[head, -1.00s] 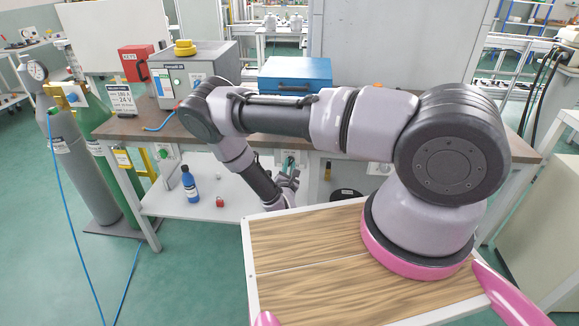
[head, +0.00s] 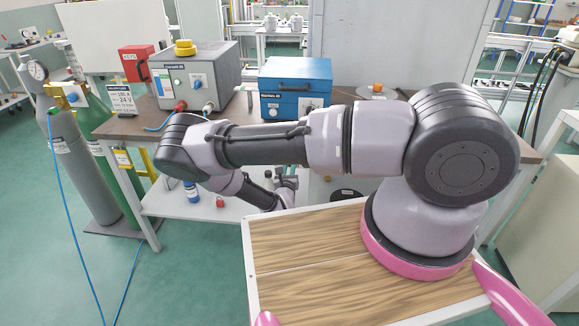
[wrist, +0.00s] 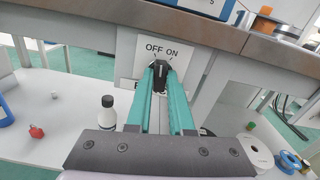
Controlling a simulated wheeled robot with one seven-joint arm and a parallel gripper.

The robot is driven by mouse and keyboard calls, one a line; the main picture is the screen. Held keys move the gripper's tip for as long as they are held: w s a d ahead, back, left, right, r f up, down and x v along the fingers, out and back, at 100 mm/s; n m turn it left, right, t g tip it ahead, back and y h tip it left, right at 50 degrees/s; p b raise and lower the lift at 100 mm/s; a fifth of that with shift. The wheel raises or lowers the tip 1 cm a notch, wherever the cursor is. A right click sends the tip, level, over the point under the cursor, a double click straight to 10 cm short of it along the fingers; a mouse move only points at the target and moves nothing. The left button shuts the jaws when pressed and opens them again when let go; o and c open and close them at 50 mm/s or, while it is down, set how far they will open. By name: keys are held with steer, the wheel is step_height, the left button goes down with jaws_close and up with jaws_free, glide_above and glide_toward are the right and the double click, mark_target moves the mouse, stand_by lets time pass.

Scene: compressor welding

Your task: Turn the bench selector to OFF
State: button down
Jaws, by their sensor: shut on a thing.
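The bench selector is a black knob (wrist: 161,80) on a white plate (wrist: 150,50) marked OFF at left and ON at right, below the bench edge. In the wrist view my gripper (wrist: 161,78) has its teal fingers shut on the knob from both sides. The knob looks close to upright, but the fingers cover much of it and I cannot tell exactly which mark it points to. In the head view my gripper (head: 287,180) is at the bench front, partly behind my arm, and the selector cannot be made out.
The bench top edge (wrist: 210,35) runs just above the selector. A dark-capped bottle (wrist: 106,115), a red padlock (wrist: 37,131) and a white spool (wrist: 252,150) stand on the lower shelf. A grey welder box (head: 205,78) and blue case (head: 285,85) sit on the bench.

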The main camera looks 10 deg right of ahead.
steer(key=shift+n, duration=2.2)
steer(key=shift+f, duration=0.1)
steer(key=c, duration=0.8)
jaws_free()
steer(key=v, duration=1.1)
steer(key=shift+w, duration=0.1)
